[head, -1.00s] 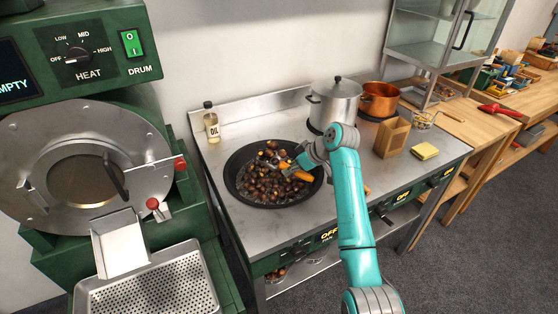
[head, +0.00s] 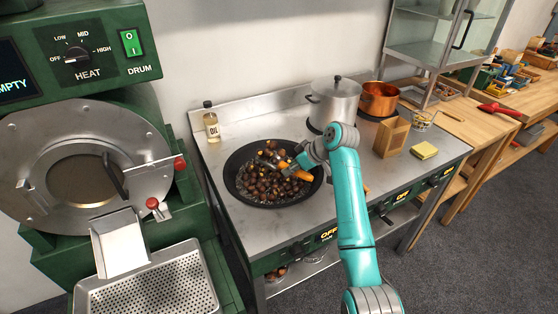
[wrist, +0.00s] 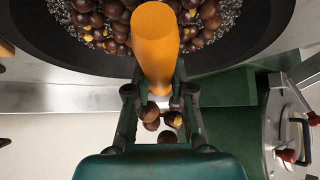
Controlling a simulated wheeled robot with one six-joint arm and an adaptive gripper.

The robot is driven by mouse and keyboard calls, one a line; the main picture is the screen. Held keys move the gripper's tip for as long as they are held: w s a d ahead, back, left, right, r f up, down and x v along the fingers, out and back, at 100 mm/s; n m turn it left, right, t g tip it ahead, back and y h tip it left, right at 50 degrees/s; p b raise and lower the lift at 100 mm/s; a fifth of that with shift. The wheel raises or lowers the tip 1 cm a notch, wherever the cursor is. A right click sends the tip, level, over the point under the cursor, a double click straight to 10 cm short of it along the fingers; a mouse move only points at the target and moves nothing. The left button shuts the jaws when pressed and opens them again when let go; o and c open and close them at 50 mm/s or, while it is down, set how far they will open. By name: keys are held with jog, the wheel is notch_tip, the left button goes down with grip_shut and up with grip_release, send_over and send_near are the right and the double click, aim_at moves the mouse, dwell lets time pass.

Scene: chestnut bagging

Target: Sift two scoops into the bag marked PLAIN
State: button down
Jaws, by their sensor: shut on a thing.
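My gripper (wrist: 159,97) is shut on an orange handle (wrist: 155,40), which also shows in the head view (head: 301,177) at the pan's right side. The handle's metal scoop end (head: 268,157) is partly hidden among chestnuts at the back of the pan. Brown chestnuts (head: 266,185), some split and yellow, lie in the black pan (head: 232,187) on the worktop. In the wrist view a few chestnuts (wrist: 151,124) show between my fingers, apart from the pile; what bears them is mostly hidden. I see no bag with a readable PLAIN mark.
An oil bottle (head: 211,125) stands behind the pan's left side. A steel pot (head: 333,104), a copper pot (head: 379,98), a brown box-like holder (head: 392,137) and a yellow sponge (head: 424,151) are to the right. The green roaster (head: 95,110) stands left.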

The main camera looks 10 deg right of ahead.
jog(key=shift+s+a, duration=0.15)
jog(key=shift+s, duration=0.05)
jog(key=w+d, duration=0.3)
jog(key=shift+w+d, duration=0.15)
jog(key=shift+w, duration=0.25)
jog(key=shift+s, duration=0.1)
jog(key=shift+s+a, duration=1.65)
jog(key=shift+s, duration=0.15)
jog(key=shift+w+d, duration=1.65)
jog(key=shift+w, duration=0.25)
